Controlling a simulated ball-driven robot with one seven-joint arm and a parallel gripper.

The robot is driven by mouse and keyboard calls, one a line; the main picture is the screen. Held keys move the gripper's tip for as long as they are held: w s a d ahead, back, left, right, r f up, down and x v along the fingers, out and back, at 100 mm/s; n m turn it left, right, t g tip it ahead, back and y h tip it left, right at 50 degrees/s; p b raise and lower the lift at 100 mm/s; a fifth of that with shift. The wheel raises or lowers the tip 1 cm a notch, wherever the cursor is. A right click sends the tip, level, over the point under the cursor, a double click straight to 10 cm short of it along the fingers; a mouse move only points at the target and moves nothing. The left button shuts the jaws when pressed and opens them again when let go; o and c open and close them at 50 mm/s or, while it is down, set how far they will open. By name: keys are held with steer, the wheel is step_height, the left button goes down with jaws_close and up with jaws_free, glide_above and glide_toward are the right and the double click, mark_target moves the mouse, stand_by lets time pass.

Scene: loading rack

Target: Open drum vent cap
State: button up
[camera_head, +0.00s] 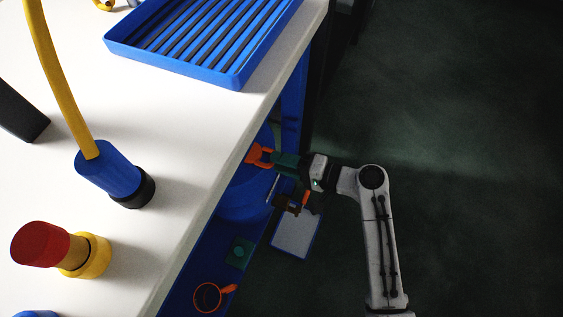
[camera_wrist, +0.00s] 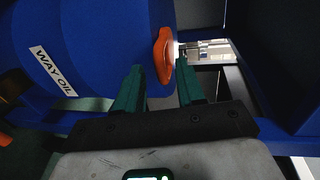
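The blue drum (camera_head: 243,200) stands under the white table in the head view, partly hidden by the table edge. In the wrist view the blue drum (camera_wrist: 95,45) fills the left side and carries a white "WAY OIL" label (camera_wrist: 52,70). An orange cap-like piece (camera_wrist: 163,52) stands out from its right side; it also shows in the head view (camera_head: 259,154). My gripper (camera_wrist: 159,74) has its two green fingers apart, one on each side of the orange piece, with visible gaps. In the head view my gripper (camera_head: 273,157) reaches in from the right.
The white table (camera_head: 190,110) overhangs the drum. It bears a blue slatted tray (camera_head: 180,67), a blue cylinder (camera_head: 107,170) and a red-and-yellow piece (camera_head: 42,245). Below are a green box (camera_head: 239,251), an orange ring (camera_head: 207,297) and a pale panel (camera_head: 297,234). Dark floor at right is clear.

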steer(key=shift+w+a, duration=0.1)
steer(key=shift+a, duration=0.2)
steer(key=shift+c, duration=0.4)
jaws_close()
